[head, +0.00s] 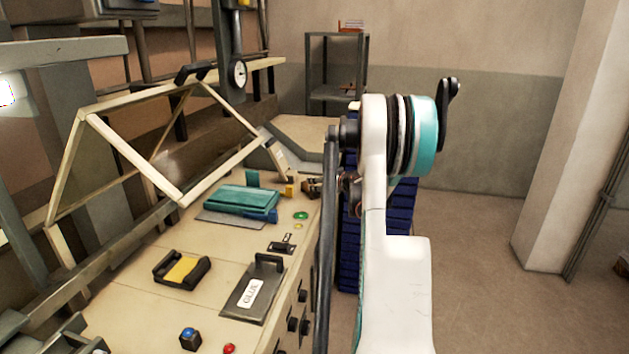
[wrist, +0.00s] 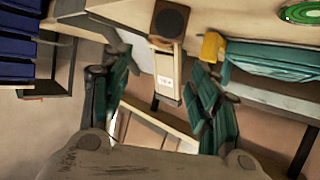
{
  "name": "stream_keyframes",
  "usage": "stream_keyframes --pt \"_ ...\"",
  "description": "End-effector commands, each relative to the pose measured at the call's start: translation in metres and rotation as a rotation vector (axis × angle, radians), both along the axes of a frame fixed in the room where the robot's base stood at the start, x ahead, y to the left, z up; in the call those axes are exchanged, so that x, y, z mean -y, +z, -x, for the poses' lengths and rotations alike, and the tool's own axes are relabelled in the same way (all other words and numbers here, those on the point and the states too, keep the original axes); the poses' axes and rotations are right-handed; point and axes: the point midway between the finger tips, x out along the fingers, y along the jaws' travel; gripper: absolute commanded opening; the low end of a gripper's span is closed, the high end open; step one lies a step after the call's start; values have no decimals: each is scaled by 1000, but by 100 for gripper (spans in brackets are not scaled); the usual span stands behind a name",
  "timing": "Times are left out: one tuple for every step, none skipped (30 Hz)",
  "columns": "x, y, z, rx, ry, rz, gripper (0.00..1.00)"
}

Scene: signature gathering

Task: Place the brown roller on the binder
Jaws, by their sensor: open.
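A dark brown block with a round face (wrist: 170,20), possibly the brown roller, is at the top centre of the wrist view. In the head view a small brown part (head: 312,187) sits near the bench's far right edge, partly behind my arm. A teal, book-like block (head: 240,201), possibly the binder, lies on the bench; it also shows at upper right in the wrist view (wrist: 275,58). My gripper (wrist: 165,110) is open, with teal-padded fingers spread apart and nothing held. The brown block lies beyond the gap between the fingers. In the head view my arm hides the gripper.
A cream bench (head: 130,285) holds a black-and-yellow tray (head: 182,269), a dark labelled plate with a handle (head: 255,289) and buttons. A slanted cream frame (head: 125,145) stands at left. Blue slats (head: 403,205) are behind my arm. Floor at right is clear.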

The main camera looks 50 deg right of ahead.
Motion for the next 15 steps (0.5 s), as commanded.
stream_keyframes --pt "-2 4 6 0 -1 0 55" --pt "-4 5 9 0 -1 0 55" --pt "-5 6 12 0 0 0 55" --pt "-6 7 14 0 0 0 55" --pt "-7 7 15 0 0 0 55" --pt "-8 8 17 0 1 0 55" --pt "-8 8 18 0 1 0 55" --pt "-8 8 18 0 1 0 55" --pt "-8 8 19 0 1 0 55" --pt "-8 8 19 0 1 0 55" --pt "-8 8 19 0 1 0 55" --pt "-8 8 19 0 1 0 55" --pt "-8 8 19 0 1 0 55" --pt "-8 8 19 0 1 0 55" --pt "-8 8 19 0 1 0 55"
